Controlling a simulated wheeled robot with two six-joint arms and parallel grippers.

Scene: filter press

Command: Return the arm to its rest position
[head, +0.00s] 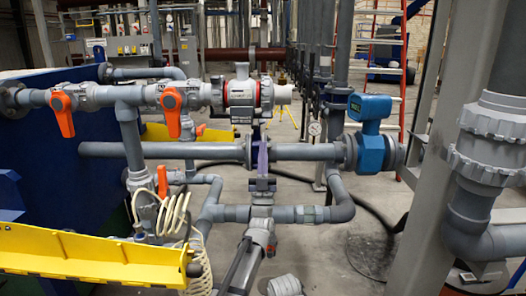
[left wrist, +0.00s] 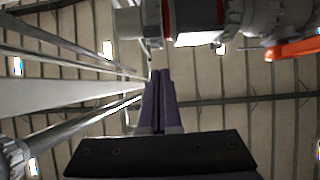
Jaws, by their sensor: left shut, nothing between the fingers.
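My left gripper (head: 261,150) shows near the middle of the head view, with its purple fingers pointing up. It appears in front of the grey horizontal pipe (head: 305,152) and below the grey valve with a red ring (head: 240,93). The fingers are together with nothing between them. In the left wrist view the gripper (left wrist: 160,78) points up toward the ceiling, its fingertips just below a pipe fitting (left wrist: 196,22). I cannot tell whether they touch the pipework. My right gripper is in neither view.
Orange valve handles (head: 62,112) and (head: 171,112) hang from the upper pipe at left. A blue flow meter (head: 370,130) sits right of the gripper. A yellow tray (head: 90,252) and a coiled hose are at lower left. A thick grey post (head: 440,160) stands at right.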

